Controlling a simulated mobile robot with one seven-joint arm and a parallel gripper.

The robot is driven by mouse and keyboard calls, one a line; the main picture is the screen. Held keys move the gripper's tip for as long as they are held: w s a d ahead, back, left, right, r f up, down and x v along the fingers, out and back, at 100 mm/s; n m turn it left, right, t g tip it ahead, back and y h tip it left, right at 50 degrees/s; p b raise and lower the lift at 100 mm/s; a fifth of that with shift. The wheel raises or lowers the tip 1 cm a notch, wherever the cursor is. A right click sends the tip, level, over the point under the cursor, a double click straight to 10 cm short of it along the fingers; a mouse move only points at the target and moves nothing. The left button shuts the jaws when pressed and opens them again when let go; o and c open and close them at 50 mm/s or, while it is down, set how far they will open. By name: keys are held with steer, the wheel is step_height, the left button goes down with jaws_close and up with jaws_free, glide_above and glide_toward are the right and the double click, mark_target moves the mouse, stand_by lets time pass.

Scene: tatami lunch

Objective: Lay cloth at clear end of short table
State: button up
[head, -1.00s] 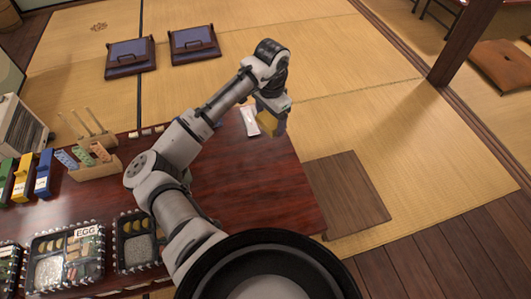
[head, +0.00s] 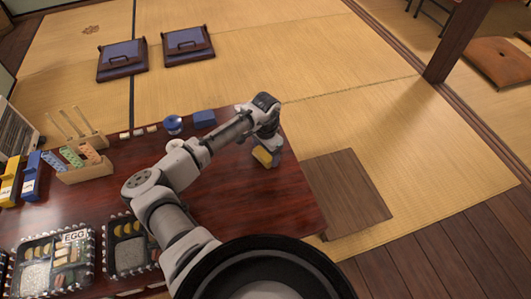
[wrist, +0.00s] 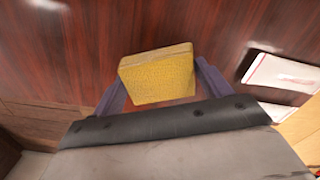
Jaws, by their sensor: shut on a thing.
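The cloth is a yellow folded block (head: 262,157), seen near the far right end of the dark red table (head: 285,205). In the wrist view the cloth (wrist: 158,75) sits between the two purple fingers of my gripper (wrist: 155,88). My gripper (head: 266,155) is shut on it and points down over the table. The cloth is on or just above the tabletop; I cannot tell which.
A white packet (wrist: 283,73) lies close to the right of the cloth in the wrist view. Bento boxes (head: 55,262) and a wooden rack (head: 85,170) fill the left. A low wooden board (head: 347,192) lies beyond the right edge.

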mark_target(265, 152)
steer(key=shift+f, duration=0.25)
steer(key=o, duration=1)
steer(key=shift+c, duration=0.2)
step_height(265, 152, up, 12)
steer(key=p, duration=0.2)
steer(key=shift+p, duration=0.4)
steer(key=shift+r, duration=0.1)
